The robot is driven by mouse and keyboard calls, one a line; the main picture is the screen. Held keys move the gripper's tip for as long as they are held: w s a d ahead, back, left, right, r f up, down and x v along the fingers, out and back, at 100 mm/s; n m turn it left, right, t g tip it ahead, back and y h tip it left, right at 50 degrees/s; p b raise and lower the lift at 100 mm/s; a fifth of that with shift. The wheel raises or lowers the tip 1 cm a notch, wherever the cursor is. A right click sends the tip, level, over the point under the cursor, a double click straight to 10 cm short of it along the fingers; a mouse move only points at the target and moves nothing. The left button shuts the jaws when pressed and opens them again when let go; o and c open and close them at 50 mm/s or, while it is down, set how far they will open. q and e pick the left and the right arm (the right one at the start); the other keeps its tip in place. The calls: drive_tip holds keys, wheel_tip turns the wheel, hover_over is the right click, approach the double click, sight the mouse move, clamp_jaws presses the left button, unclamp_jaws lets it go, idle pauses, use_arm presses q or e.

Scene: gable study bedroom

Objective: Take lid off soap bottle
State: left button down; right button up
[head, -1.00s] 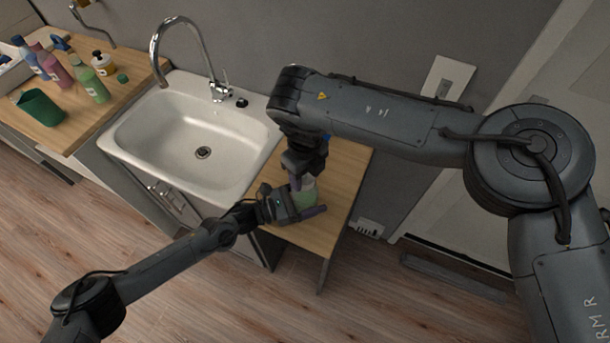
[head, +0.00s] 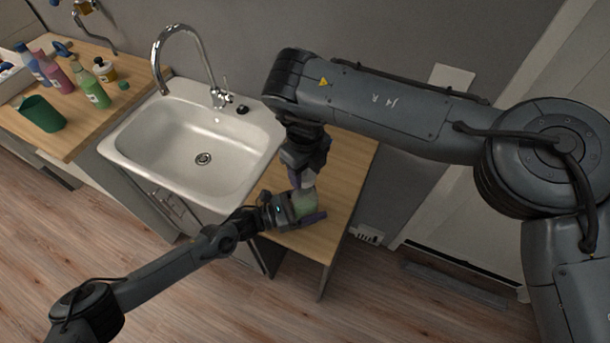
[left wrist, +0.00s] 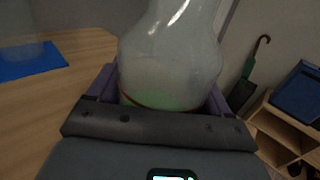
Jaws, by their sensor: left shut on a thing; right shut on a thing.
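The soap bottle (head: 305,203) stands over the small wooden counter right of the sink. It is pale and translucent with some green liquid low inside, and fills the middle of the left wrist view (left wrist: 172,58). My left gripper (head: 309,212) is shut around the bottle's body from the left, with a purple finger on either side. My right gripper (head: 301,182) points down from above at the bottle's top and is shut on the lid there. The lid itself is hidden by the fingers, so I cannot tell whether it is apart from the bottle.
The wooden counter (head: 345,165) is mostly clear. The white sink (head: 165,160) with a tall faucet (head: 159,55) lies to its left. Several bottles and a green cup (head: 42,113) stand on the far left counter. The left wrist view shows a blue mat (left wrist: 35,66).

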use_arm(q)
unclamp_jaws()
